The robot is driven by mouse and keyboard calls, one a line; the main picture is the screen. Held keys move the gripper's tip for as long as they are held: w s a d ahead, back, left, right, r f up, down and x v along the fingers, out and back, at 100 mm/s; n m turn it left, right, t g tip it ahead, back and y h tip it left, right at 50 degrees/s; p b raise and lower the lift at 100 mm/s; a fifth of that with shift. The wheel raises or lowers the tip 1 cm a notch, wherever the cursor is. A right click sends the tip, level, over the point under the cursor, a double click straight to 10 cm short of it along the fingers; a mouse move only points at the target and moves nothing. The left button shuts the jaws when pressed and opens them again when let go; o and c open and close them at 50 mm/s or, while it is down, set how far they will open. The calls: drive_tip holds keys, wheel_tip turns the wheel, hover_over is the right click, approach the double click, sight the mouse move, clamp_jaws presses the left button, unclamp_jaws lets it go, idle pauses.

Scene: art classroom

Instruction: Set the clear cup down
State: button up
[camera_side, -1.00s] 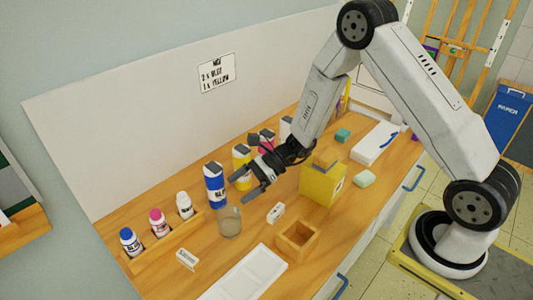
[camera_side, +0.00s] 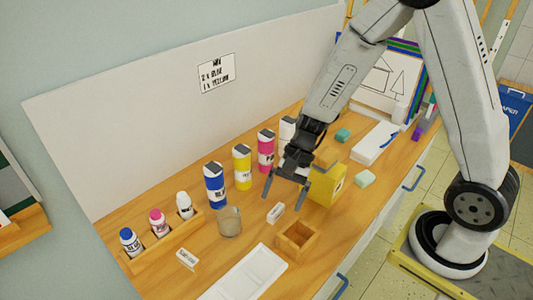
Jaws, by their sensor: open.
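The clear cup (camera_side: 230,222) stands upright on the wooden table, in front of the blue-labelled bottle. It looks greyish and see-through; I cannot tell what is inside. My gripper (camera_side: 286,194) is open and empty, pointing down, to the right of the cup and apart from it. Its fingers hang above the table near the small white label block (camera_side: 275,212) and the yellow box.
Blue (camera_side: 214,186), yellow (camera_side: 242,168) and pink (camera_side: 265,152) bottles line the back. A yellow box (camera_side: 327,184) stands right of my gripper. A wooden open box (camera_side: 296,240) and white palette tray (camera_side: 245,274) lie in front. A rack (camera_side: 165,240) holds small bottles at left.

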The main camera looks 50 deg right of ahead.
drive_tip(key=s+d+r+n+t+h, duration=0.3)
drive_tip(key=d+n+h, duration=0.4)
drive_tip(key=n, duration=0.4)
wheel_tip(320, 180, up, 2)
drive_tip(key=shift+s+d+r+n, duration=0.25)
drive_tip(key=shift+s+n, duration=0.15)
drive_tip(key=shift+s, duration=0.2)
